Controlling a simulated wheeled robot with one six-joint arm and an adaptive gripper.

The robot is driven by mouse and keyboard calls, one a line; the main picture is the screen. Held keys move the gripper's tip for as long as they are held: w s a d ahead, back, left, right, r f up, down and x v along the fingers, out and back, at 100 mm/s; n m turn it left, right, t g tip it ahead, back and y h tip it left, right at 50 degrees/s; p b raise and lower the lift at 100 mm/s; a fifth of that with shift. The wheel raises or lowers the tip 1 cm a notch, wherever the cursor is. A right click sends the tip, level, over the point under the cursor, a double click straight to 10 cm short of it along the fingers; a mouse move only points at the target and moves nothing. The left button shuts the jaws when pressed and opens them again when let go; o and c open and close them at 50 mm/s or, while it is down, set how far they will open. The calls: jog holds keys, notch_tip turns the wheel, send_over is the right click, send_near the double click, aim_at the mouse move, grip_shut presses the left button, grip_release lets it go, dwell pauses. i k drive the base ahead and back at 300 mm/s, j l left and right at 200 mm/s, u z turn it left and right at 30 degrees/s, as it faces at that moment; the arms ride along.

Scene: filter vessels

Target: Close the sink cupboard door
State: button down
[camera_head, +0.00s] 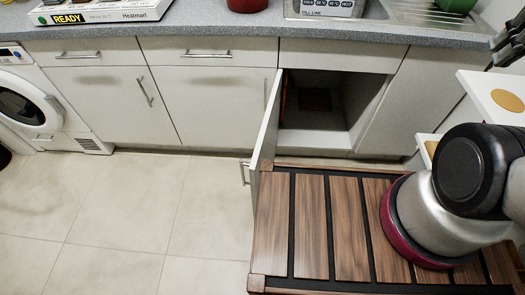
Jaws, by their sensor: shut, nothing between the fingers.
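The sink cupboard door (265,125) stands wide open, hinged on the left side of the opening and swung out toward me, so I see it nearly edge-on. Its handle (244,173) shows low on the door's left side. My gripper (497,48) is partly in view at the upper right edge, black, shut and empty. It is to the right of the opening and well apart from the door.
My wooden-slatted base top (310,225) lies close to the door's near end. The grey counter (250,24) with the sink (372,10) runs above the cupboards. A washing machine (40,105) stands at far left. The tiled floor (130,220) left of the door is clear.

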aim_at(262, 156)
jog(key=j+z, duration=0.15)
jog(key=j, duration=0.3)
jog(key=k+j+z, duration=0.1)
jog(key=j, duration=0.35)
jog(key=j+z, duration=0.15)
jog(key=j, duration=0.3)
jog(key=k+j+z, duration=0.15)
jog(key=j, duration=0.3)
jog(key=k+j+z, duration=0.15)
jog(key=j, duration=0.25)
jog(key=k+j+z, duration=0.1)
jog(key=j, duration=0.35)
jog(key=k+j+z, duration=0.15)
jog(key=j, duration=0.25)
